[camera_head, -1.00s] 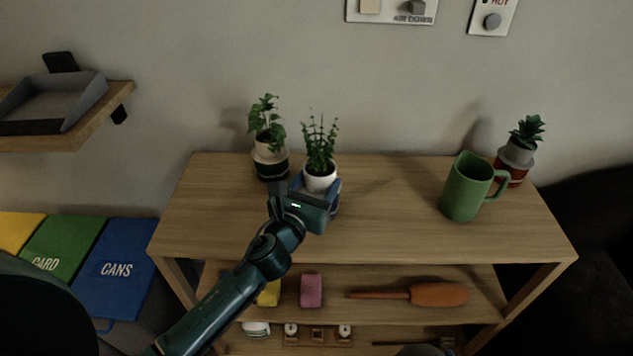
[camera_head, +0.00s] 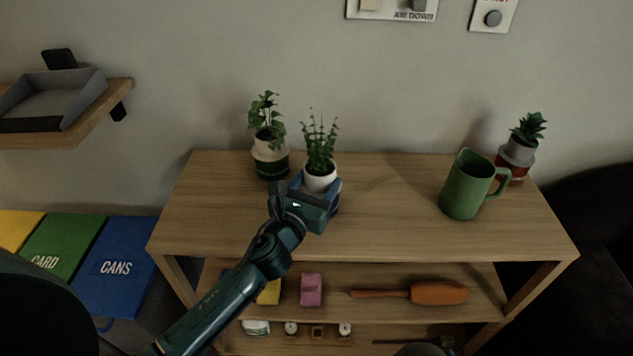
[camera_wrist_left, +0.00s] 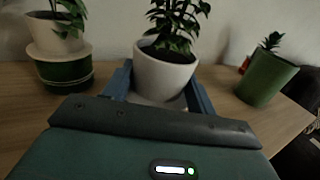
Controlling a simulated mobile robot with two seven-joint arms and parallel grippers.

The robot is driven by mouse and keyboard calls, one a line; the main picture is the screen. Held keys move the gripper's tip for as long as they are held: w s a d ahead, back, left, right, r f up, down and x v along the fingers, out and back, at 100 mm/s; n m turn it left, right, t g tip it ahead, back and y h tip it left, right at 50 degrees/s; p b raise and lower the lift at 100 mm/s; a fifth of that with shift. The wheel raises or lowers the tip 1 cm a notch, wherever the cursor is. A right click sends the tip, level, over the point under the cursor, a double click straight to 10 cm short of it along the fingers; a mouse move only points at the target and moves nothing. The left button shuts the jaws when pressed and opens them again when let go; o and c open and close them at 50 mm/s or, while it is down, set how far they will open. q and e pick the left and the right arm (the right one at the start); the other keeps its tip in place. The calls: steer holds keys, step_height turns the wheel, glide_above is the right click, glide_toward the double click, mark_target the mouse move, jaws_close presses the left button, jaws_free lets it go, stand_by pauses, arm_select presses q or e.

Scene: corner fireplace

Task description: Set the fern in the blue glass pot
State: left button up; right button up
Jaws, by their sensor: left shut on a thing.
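The fern (camera_head: 320,150), a leafy plant in a small white pot (camera_head: 320,182), is upright near the back of the wooden shelf top. My left gripper (camera_head: 318,187) is shut on its white pot, with a blue finger on each side; the wrist view shows the same white pot (camera_wrist_left: 165,75) between the fingers. A pale rim shows under the white pot in the wrist view. I cannot tell whether the pot rests fully inside.
A trailing plant in a dark green and cream pot (camera_head: 270,163) stands close left of the fern. A green mug (camera_head: 465,188) and a succulent in a red pot (camera_head: 517,160) stand at the right. The middle of the shelf top (camera_head: 390,210) is clear.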

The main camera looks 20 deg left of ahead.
arm_select(q)
steer(key=shift+f, duration=0.3)
steer(key=o, duration=0.8)
steer(key=shift+o, duration=0.2)
steer(key=s+a+b, duration=0.1)
steer(key=s+b, duration=0.1)
steer(key=s, duration=1.1)
steer(key=shift+a, duration=0.25)
